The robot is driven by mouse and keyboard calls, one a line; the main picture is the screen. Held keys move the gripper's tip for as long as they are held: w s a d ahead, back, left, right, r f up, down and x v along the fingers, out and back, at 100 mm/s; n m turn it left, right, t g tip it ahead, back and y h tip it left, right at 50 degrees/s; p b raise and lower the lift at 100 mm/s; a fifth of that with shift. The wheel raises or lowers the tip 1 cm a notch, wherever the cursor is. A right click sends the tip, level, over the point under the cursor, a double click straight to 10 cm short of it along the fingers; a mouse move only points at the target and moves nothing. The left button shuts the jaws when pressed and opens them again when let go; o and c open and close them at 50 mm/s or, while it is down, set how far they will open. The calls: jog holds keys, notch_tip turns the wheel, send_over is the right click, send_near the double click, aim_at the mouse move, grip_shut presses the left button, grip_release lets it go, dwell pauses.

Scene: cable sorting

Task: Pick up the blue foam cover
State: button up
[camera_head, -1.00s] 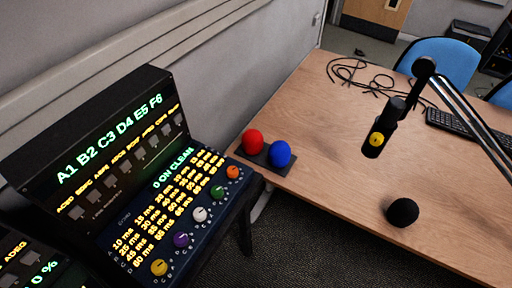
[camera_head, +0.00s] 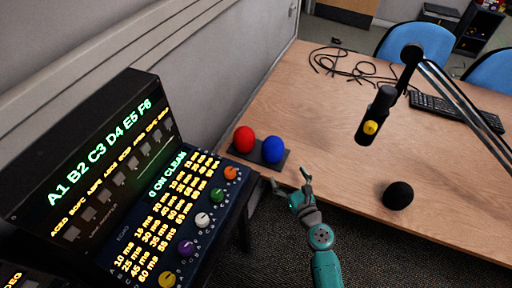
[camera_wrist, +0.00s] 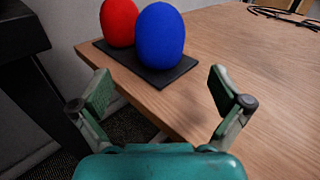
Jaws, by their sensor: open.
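The blue foam cover (camera_head: 273,150) stands upright on a dark flat base (camera_head: 262,162) at the table's left corner, beside a red foam cover (camera_head: 244,139). In the wrist view the blue foam cover (camera_wrist: 160,38) is ahead, above the gap between my fingers, and partly overlaps the red one (camera_wrist: 118,22). My gripper (camera_head: 297,187) is open and empty at the table's near edge, to the right of and nearer than the blue cover. In the wrist view its fingers (camera_wrist: 160,95) are spread wide, apart from the cover.
A black foam ball (camera_head: 398,195) lies on the wooden table (camera_head: 340,150). A microphone (camera_head: 377,116) hangs from a boom arm at the right. Black cables (camera_head: 345,66) lie at the back. A control panel (camera_head: 130,190) stands at the left.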

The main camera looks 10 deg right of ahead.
aim_at(275, 154)
jog(key=w, duration=0.2)
jog(key=w+a, duration=0.1)
jog(key=w, duration=0.3)
jog(key=shift+w+a+r, duration=0.1)
jog(key=shift+a+r, duration=0.2)
jog(key=shift+w+a+r, duration=0.1)
jog(key=shift+w, duration=1.35)
jog(key=shift+w+a+r, duration=0.1)
jog(key=shift+w, duration=1.35)
jog(key=shift+d, duration=0.1)
jog(key=c, duration=0.8)
